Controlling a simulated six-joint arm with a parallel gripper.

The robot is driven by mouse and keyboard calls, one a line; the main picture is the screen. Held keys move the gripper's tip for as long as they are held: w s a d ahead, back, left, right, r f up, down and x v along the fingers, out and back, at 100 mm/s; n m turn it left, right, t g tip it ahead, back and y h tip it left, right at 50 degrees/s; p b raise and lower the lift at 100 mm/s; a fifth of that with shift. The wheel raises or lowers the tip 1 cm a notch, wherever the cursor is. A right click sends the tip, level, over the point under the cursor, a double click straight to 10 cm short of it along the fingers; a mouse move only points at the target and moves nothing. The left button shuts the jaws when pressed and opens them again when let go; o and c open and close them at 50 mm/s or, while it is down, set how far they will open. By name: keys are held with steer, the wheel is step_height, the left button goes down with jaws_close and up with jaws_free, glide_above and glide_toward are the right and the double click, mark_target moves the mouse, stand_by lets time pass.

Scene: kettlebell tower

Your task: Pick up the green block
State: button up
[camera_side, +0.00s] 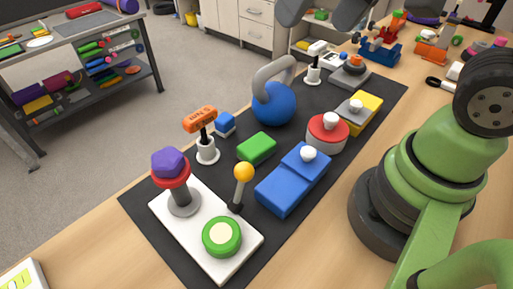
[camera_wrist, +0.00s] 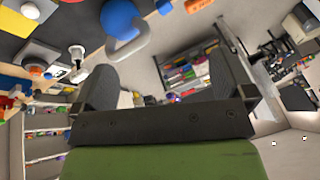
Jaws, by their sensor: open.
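The green block (camera_side: 257,148) lies flat on the black mat (camera_side: 300,195) in the side view, left of the blue lever block (camera_side: 292,180) and in front of the blue kettlebell (camera_side: 274,105). I cannot make out the green block in the wrist view. My gripper (camera_wrist: 163,65) shows its two dark fingers wide apart with nothing held between them. Dark grey gripper parts also show at the top edge of the side view, high above the back of the mat and well away from the green block. The kettlebell's grey handle (camera_wrist: 130,47) shows in the wrist view.
Bare mat surrounds the block closely.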

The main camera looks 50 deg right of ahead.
steer(key=w+a+f+n+g+h, duration=0.1)
steer(key=w+a+f+g, duration=0.15)
steer(key=w+f, duration=0.6)
steer(key=n+g, duration=0.1)
steer(key=g, duration=0.1)
glide_above(256, 144)
steer(key=shift+h, duration=0.3)
step_height(256, 144, down, 14)
steer(key=shift+w+r, duration=0.15)
steer(key=shift+r, duration=0.1)
steer(key=f, duration=0.5)
steer(key=shift+s+f, duration=0.2)
steer(key=shift+f, duration=0.15)
steer(key=c, duration=0.8)
